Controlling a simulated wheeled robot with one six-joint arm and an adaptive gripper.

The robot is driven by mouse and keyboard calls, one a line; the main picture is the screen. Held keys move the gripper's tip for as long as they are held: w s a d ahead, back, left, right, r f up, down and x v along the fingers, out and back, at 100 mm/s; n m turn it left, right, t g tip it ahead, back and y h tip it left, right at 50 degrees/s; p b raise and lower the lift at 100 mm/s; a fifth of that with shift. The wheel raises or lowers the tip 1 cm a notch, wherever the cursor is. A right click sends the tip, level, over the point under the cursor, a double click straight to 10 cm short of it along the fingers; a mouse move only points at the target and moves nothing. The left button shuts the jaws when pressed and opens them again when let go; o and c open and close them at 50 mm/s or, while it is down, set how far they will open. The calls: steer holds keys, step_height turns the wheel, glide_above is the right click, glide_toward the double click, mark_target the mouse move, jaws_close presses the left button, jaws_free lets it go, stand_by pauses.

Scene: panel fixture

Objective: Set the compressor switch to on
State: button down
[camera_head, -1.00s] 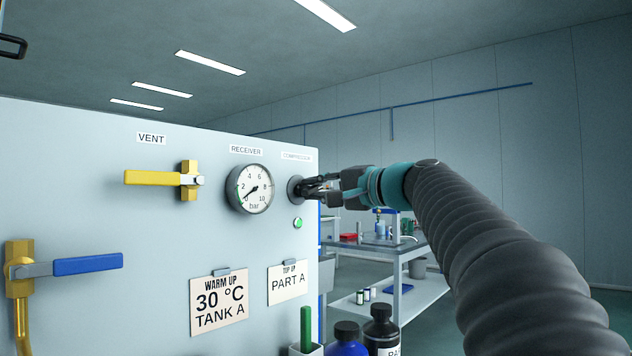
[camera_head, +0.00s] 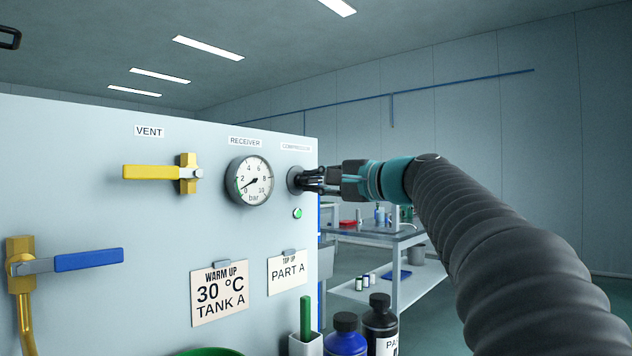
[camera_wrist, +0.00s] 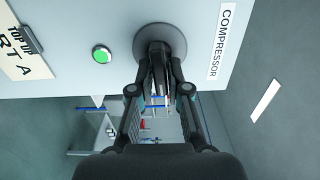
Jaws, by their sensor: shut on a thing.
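The compressor switch (camera_head: 295,181) is a dark round knob on the panel, under the COMPRESSOR label (camera_head: 297,147). In the wrist view the switch (camera_wrist: 160,38) shows as a grey disc, with the label (camera_wrist: 224,45) to its right. My gripper (camera_head: 308,181) reaches in from the right and is shut on the switch's handle. In the wrist view my gripper's fingertips (camera_wrist: 159,62) meet at the knob and hide much of the handle. A green lamp (camera_head: 297,213) sits below the switch and is lit; it also shows in the wrist view (camera_wrist: 102,54).
The receiver gauge (camera_head: 250,181) is close to the left of the switch. A yellow vent lever (camera_head: 152,173) and a blue lever (camera_head: 88,261) are further left. Bottles (camera_head: 380,325) stand below. A workbench (camera_head: 385,237) is behind on the right.

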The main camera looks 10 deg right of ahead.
steer(key=c, duration=1.2)
jaws_free()
steer(key=shift+a+f, duration=0.1)
steer(key=shift+s, duration=0.15)
steer(key=shift+s+d, duration=0.25)
steer(key=shift+d, duration=0.1)
steer(key=v, duration=1.1)
steer(key=shift+s, duration=0.1)
